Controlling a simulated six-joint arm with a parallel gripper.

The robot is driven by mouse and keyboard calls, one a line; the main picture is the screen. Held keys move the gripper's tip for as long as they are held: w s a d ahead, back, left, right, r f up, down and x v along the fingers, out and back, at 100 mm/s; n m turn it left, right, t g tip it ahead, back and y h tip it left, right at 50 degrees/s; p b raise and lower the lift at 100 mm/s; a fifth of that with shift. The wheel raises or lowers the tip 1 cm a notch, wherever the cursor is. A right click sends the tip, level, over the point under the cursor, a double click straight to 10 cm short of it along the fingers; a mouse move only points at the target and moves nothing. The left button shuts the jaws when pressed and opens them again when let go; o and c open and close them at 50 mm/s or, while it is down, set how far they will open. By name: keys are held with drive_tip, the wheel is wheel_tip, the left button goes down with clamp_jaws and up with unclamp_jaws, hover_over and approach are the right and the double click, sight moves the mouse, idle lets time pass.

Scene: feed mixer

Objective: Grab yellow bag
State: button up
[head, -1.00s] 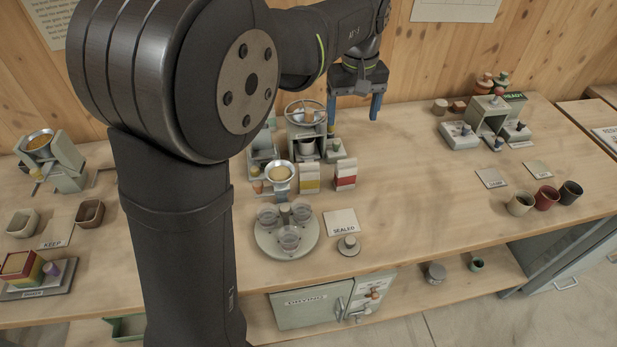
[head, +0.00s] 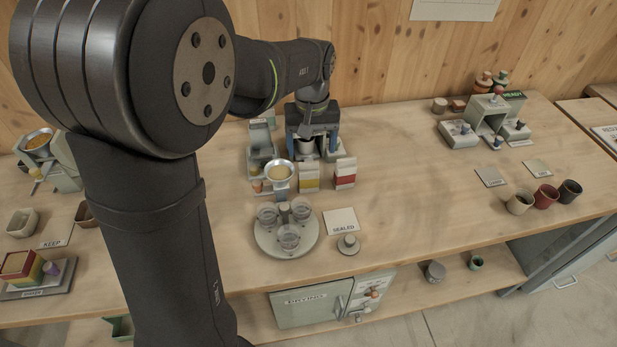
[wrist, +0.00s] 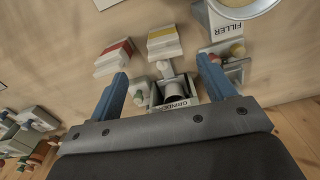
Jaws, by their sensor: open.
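The yellow bag (head: 309,177), white with a yellow band, stands upright on the bench just left of the red-banded bag (head: 345,173). In the wrist view the yellow bag (wrist: 164,43) lies beyond my fingertips, near the gap between them, with the red bag (wrist: 114,58) to its left. My gripper (head: 312,150) is open and empty, with blue fingers, above the grinder behind the bags. In the wrist view my gripper (wrist: 162,72) has its fingers spread wide, apart from both bags. The grinder (wrist: 176,101) shows between the fingers.
A filler with a round pan (head: 279,173) stands just left of the yellow bag. A round tray (head: 260,240) with several clear cups and a SEALED card (head: 341,220) lie in front. The bench to the right of the red bag is clear.

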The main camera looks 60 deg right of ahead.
sight(309, 163)
wheel_tip(309, 163, down, 4)
drive_tip(key=shift+r, duration=0.15)
drive_tip(key=shift+w+f, duration=0.2)
drive_tip(key=shift+f, duration=1.15)
drive_tip(key=shift+w+f, duration=0.2)
drive_tip(key=shift+f, duration=1.15)
drive_tip(key=shift+c, duration=0.2)
drive_tip(key=c, duration=1)
